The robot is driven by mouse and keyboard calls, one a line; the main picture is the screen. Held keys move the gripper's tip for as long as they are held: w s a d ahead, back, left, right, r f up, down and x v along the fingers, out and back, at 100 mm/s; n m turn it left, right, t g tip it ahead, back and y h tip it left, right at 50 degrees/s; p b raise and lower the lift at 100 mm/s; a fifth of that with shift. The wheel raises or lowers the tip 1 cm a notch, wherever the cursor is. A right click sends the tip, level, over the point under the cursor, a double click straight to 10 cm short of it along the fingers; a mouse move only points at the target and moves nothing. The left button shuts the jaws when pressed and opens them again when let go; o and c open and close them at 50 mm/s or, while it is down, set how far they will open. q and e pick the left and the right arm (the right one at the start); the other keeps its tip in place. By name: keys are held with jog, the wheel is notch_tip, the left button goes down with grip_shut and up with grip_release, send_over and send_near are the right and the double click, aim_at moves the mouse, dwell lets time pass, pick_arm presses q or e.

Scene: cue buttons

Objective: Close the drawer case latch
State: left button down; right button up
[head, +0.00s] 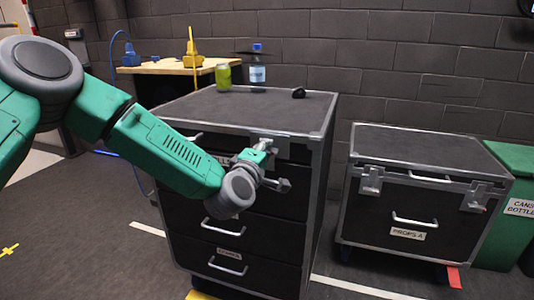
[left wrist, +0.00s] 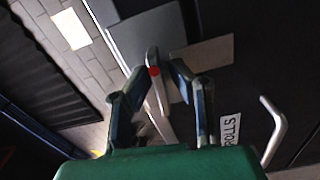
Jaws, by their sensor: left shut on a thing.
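The black drawer case (head: 318,180) with metal edges stands in the middle of the head view. Its drawers look shut, with silver handles on the front. The latch (head: 285,135) is a grey metal part at the upper front, near the right corner, partly hidden by my gripper. My left gripper (head: 271,166) is at the latch. In the left wrist view, a grey latch lever with a red spot (left wrist: 153,72) stands between the fingers of my left gripper (left wrist: 162,88), which is shut on it. Whether the latch is fastened is hard to tell. My right gripper is not in view.
A green can (head: 223,76), a bottle (head: 257,73) and a small dark object (head: 298,92) are on the case top. A lower black case (head: 375,205) stands to the right, beside a green bin (head: 515,180). A wooden-topped table (head: 175,66) is behind.

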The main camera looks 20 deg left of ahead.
pick_arm(q)
jog(key=shift+a+f+n, duration=0.15)
jog(key=shift+f+n, duration=0.05)
jog(key=shift+n, duration=0.4)
jog(key=c, duration=1.7)
grip_release()
jog(key=shift+c, duration=0.2)
jog(key=shift+o, duration=0.3)
jog(key=shift+a, duration=0.1)
